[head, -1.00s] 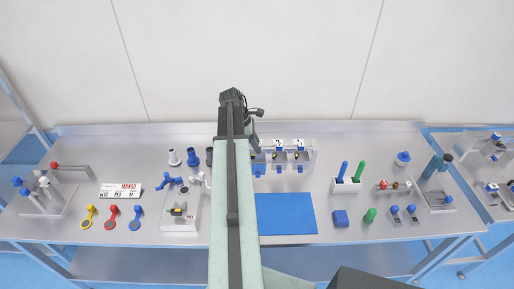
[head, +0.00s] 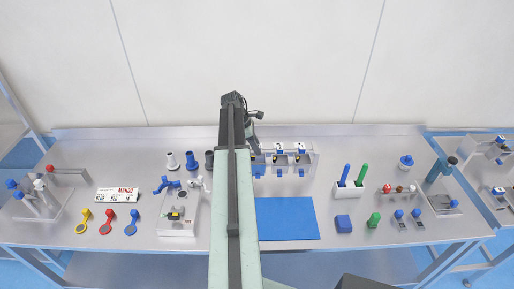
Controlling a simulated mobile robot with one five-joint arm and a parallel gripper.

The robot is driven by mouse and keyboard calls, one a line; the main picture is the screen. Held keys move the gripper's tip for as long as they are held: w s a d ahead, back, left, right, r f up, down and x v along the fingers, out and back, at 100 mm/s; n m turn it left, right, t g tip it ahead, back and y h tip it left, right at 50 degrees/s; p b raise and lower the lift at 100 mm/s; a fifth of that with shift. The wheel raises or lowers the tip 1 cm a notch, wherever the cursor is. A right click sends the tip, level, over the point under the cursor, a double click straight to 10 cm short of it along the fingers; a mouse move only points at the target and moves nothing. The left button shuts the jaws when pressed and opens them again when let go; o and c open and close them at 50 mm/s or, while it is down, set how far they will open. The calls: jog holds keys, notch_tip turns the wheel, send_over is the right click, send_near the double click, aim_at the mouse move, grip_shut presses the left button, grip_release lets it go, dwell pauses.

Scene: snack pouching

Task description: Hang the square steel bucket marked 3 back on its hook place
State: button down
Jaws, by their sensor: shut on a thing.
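A steel hook rack (head: 315,158) stands at the back of the table, just right of my arm. Two small steel-and-blue buckets (head: 279,159) (head: 301,159) hang side by side on it under number cards, too small to read for certain. My gripper (head: 256,146) is at the rack's left end, partly behind my own arm. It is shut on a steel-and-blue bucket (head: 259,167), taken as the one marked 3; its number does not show. I cannot tell whether this bucket touches its hook. The fingertips are mostly hidden.
A blue mat (head: 287,219) lies in front of the rack. A white holder (head: 349,189) with a blue and a green handle stands to its right. Grey and blue cups (head: 191,160) and a steel device (head: 177,215) stand left of my arm. The mat is bare.

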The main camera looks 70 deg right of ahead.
jog(key=shift+f, duration=0.15)
dwell(0.3)
jog(key=c, duration=1)
grip_release()
jog(key=shift+c, duration=0.2)
jog(key=p+v, duration=0.7)
jog(key=shift+r, duration=0.35)
jog(key=shift+w, duration=0.1)
